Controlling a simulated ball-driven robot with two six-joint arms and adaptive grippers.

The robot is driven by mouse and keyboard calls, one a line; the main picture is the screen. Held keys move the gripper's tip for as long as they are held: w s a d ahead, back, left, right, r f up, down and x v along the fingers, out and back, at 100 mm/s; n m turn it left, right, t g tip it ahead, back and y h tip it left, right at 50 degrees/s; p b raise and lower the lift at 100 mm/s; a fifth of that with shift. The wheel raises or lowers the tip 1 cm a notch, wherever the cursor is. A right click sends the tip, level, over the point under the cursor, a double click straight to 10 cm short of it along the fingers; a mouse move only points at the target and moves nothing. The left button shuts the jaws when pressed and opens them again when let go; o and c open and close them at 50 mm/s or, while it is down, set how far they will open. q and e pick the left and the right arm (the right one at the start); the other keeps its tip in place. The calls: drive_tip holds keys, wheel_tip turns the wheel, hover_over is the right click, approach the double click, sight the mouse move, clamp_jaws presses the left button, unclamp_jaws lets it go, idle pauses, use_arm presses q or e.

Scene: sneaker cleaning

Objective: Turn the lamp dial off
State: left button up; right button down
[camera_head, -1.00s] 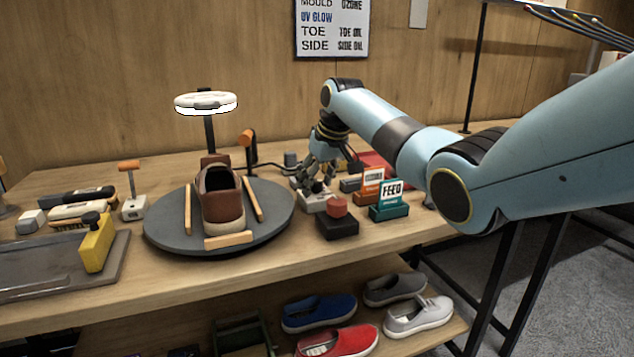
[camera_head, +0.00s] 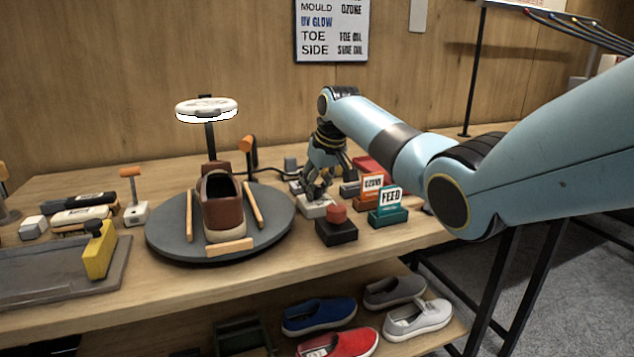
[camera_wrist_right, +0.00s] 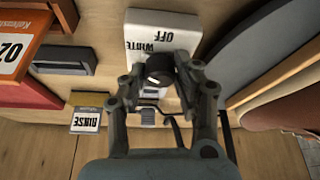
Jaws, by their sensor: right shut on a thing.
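The lamp dial is a dark round knob (camera_wrist_right: 160,69) on a white box (camera_wrist_right: 160,26) with the words OFF and WHITE in the right wrist view. My right gripper (camera_wrist_right: 160,72) is shut on the knob, one finger on each side. In the head view the right gripper (camera_head: 317,190) reaches down onto the white box (camera_head: 318,209), and its fingers hide the knob. The ring lamp (camera_head: 206,109) glows white on its post behind the turntable. My left gripper is not in view.
A brown sneaker (camera_head: 222,205) stands on the dark turntable (camera_head: 165,232) to the left. A black box with a red button (camera_head: 336,226) and the FEED sign (camera_head: 390,198) are close to the right gripper. A tray (camera_head: 50,275) lies at the far left.

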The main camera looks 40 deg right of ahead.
drive_tip(key=m+p, duration=0.1)
drive_tip(key=m+h+p, duration=0.1)
drive_tip(key=m+p, duration=0.1)
drive_tip(key=shift+a+r, duration=0.1)
drive_tip(key=shift+r, duration=0.15)
drive_tip(key=m+g+h+p, duration=0.1)
drive_tip(key=m, duration=0.2)
drive_tip(key=shift+f, duration=0.15)
drive_tip(key=shift+w+f+m+h, duration=0.1)
drive_tip(key=shift+m+h, duration=0.4)
drive_tip(key=shift+m, duration=0.7)
drive_tip(key=shift+m+g+h+b, duration=0.3)
drive_tip(key=shift+m+g+b, duration=0.25)
drive_tip(key=shift+m, duration=0.65)
drive_tip(key=c, duration=1)
unclamp_jaws()
